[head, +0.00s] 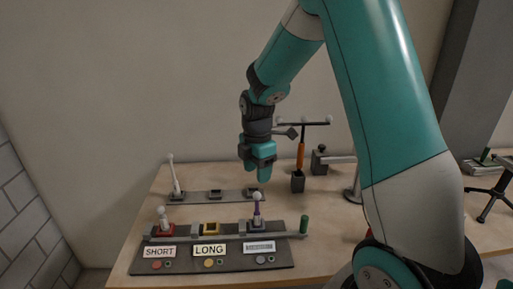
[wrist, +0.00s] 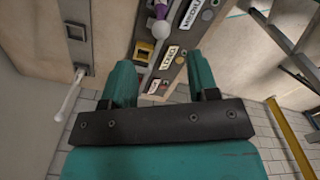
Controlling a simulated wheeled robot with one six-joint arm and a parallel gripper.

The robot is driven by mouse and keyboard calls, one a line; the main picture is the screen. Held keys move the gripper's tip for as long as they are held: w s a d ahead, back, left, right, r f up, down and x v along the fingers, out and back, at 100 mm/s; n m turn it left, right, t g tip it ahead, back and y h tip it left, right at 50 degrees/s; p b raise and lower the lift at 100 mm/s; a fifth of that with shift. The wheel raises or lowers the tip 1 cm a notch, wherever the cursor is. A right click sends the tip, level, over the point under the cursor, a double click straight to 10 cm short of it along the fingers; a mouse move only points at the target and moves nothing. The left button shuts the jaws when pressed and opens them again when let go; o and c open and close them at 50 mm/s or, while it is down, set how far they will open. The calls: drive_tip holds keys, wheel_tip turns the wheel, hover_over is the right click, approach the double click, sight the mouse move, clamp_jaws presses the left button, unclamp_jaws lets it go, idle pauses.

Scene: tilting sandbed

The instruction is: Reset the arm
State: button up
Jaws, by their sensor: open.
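My gripper (head: 262,176) points down above the table, over the gap behind the labelled panel. Its two teal fingers stand apart in the wrist view (wrist: 160,80), with nothing held between them. The dark front panel (head: 190,258) carries labels SHORT, LONG and a third, which reads like MEDIUM in the wrist view. A white-knobbed pin (head: 162,218) stands in the red socket above SHORT. The yellow socket (head: 211,228) above LONG is empty. A purple pin (head: 257,210) with a white knob stands above the third label.
A back rack (head: 232,196) holds a tall, slightly tilted white pin (head: 174,172) at its left; its other sockets look empty. An orange-handled T-shaped tool (head: 300,153) stands upright in a dark block just right of my gripper. A green-ended bar (head: 304,225) crosses the front panel.

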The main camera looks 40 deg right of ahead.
wheel_tip(320, 180, up, 8)
drive_tip(key=s+a+r+m+y, duration=0.1)
drive_tip(key=s+a+m, duration=0.4)
drive_tip(key=s+a, duration=0.6)
drive_tip(key=s+a+r+m+y, duration=0.2)
drive_tip(key=s+a+m, duration=0.3)
drive_tip(key=s+a, duration=0.6)
drive_tip(key=shift+s+a+y, duration=0.15)
drive_tip(key=shift+a+y, duration=0.2)
drive_tip(key=shift+y, duration=0.25)
